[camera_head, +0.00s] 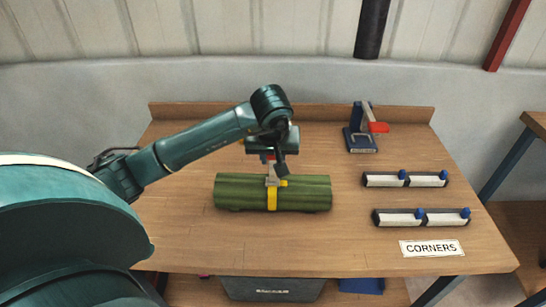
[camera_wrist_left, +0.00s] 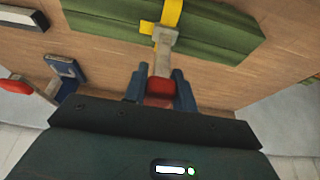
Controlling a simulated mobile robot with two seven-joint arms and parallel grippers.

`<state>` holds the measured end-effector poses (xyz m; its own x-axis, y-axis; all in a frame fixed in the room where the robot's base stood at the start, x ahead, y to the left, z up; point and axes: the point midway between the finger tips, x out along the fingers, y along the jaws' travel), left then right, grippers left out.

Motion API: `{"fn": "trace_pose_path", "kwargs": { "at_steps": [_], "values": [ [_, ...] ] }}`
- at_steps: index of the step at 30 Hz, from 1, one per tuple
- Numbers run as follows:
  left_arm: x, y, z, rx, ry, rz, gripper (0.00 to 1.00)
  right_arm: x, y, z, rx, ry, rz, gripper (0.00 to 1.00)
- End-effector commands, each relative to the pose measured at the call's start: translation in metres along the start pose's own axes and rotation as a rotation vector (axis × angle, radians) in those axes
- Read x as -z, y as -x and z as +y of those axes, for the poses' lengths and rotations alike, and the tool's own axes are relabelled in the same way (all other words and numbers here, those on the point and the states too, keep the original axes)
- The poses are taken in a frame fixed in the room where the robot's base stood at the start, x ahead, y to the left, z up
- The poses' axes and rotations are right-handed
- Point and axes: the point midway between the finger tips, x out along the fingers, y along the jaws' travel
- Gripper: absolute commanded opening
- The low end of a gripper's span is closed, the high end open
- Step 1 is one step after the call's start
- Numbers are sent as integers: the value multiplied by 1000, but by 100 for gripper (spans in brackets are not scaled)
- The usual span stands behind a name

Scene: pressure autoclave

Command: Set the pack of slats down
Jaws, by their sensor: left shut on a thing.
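The pack of slats (camera_head: 235,192) is a green bundle with a yellow strap (camera_head: 272,198) around its middle. It lies level over the middle of the table; I cannot tell whether it touches the wood. My left gripper (camera_head: 273,166) is above it, pointing down, shut on the pale grip piece with a red part at the strap. In the left wrist view the pack (camera_wrist_left: 215,28) is at the top, and the gripper's blue fingers (camera_wrist_left: 160,88) flank the red part. My right gripper is not in view.
The wooden table (camera_head: 190,240) has a raised back edge. To the right stand a blue clamp stand with a red handle (camera_head: 378,127), two black-and-white holders with blue knobs (camera_head: 405,180) (camera_head: 420,218) and a CORNERS label (camera_head: 432,248). A dark bin (camera_head: 270,289) is below. The table's left front is clear.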

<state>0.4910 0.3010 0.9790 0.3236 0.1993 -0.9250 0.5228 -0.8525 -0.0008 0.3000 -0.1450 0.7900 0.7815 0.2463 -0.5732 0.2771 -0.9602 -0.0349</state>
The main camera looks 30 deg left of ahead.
Motion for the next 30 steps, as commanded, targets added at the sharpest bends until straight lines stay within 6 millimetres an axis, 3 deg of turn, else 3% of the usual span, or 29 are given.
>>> {"fn": "trace_pose_path", "kwargs": {
  "at_steps": [14, 15, 22, 30],
  "values": [
    [-2, -9, 0, -4, 2, 7, 0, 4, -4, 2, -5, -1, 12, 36],
    [-4, -10, 0, -1, 0, 2, 29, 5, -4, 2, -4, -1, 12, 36],
    [-4, -10, 0, -1, 0, 2, 48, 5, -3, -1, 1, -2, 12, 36],
    [-3, -8, 0, -2, 0, 1, 49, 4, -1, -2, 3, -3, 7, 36]
  ]
}}
